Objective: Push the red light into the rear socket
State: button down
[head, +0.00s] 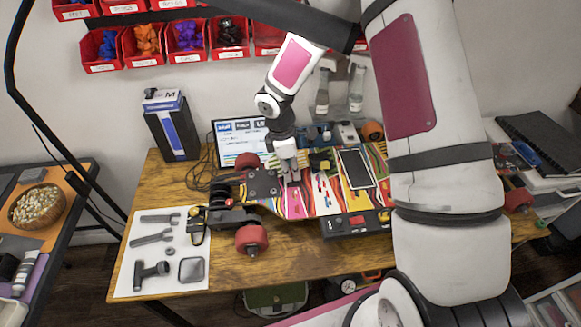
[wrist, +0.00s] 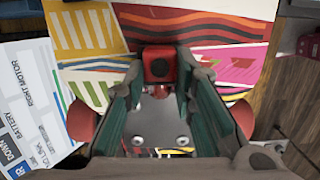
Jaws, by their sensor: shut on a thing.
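The skateboard deck (head: 325,200), with multicoloured stripes, lies across the wooden table; its stripes also show in the wrist view (wrist: 215,30). My gripper (head: 291,176) is over the left part of the deck, pointing down. In the wrist view my gripper (wrist: 159,75) is shut on a small red block with a dark round face, which looks like the red light (wrist: 158,62). The light is at or just above the deck; I cannot tell whether it touches. The rear socket cannot be made out; the gripper and light may hide it. A metal truck plate (wrist: 160,125) shows between the fingers.
A phone-like device (head: 356,169) lies on the deck right of my gripper. A black box with a red button (head: 356,222) stands in front. A screen (head: 238,138) stands behind. A tool sheet (head: 160,225) lies at left. Red wheels (head: 252,238) flank the deck's left end.

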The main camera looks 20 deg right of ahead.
aim_at(291, 170)
jog(key=shift+f, duration=0.15)
jog(key=c, duration=1.2)
grip_release()
jog(key=shift+c, duration=0.2)
jog(key=shift+o, duration=0.4)
jog(key=shift+o, duration=0.9)
jog(key=shift+r, duration=0.4)
jog(key=shift+r, duration=0.35)
jog(key=shift+r+p, duration=0.4)
jog(key=shift+r, duration=0.4)
jog(key=shift+r+p, duration=0.75)
jog(key=shift+r, duration=2.25)
